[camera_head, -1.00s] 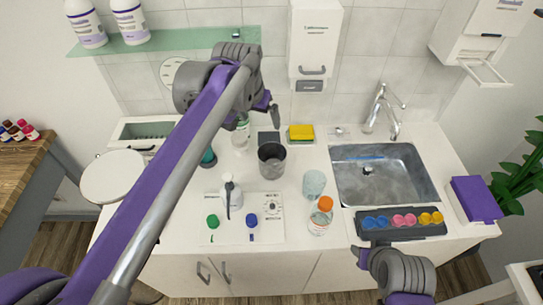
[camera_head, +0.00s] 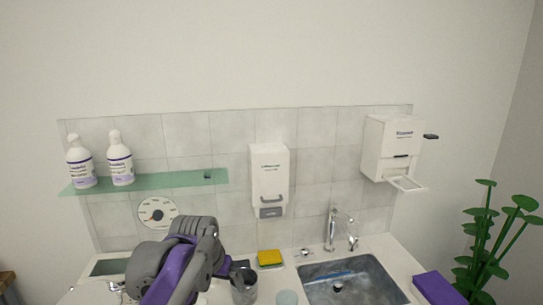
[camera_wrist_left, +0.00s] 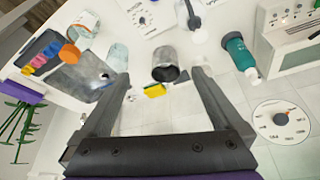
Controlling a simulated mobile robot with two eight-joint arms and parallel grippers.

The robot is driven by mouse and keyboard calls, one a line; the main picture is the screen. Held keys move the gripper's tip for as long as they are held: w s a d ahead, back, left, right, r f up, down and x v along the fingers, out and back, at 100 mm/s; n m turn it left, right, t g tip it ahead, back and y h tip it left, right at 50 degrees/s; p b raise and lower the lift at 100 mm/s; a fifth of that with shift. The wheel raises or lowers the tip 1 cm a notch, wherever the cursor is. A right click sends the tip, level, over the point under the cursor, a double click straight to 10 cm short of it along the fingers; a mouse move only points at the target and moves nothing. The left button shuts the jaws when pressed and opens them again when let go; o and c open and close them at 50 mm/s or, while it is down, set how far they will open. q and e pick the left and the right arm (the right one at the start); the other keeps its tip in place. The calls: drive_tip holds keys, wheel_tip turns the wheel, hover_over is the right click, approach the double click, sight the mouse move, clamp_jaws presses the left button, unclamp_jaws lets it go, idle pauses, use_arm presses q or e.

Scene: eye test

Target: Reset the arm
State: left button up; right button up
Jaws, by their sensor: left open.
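My left gripper (camera_head: 222,266) shows low in the head view, left of a dark metal cup, with the arm coming up from the bottom edge. In the left wrist view the left gripper (camera_wrist_left: 161,76) has its two dark fingers spread wide, with nothing held. The dark metal cup (camera_wrist_left: 166,66) shows beyond and between the fingers in that view; it also shows in the head view (camera_head: 244,289). My right gripper is in neither view now.
A yellow sponge (camera_head: 270,258) lies by the wall, left of the sink (camera_head: 385,290). A green shelf (camera_head: 150,183) with two bottles and a white dispenser (camera_head: 269,180) are on the wall.

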use_arm(q)
drive_tip(key=s+a+f+n, duration=0.1)
drive_tip(key=s+a+f, duration=0.2)
drive_tip(key=s+f, duration=0.5)
drive_tip(key=s+a+f+n+t, duration=0.1)
drive_tip(key=s+a+f, duration=0.2)
drive_tip(key=s+f, duration=0.5)
drive_tip(key=s, duration=0.8)
drive_tip(key=shift+s+y, duration=0.2)
drive_tip(key=shift+y, duration=0.2)
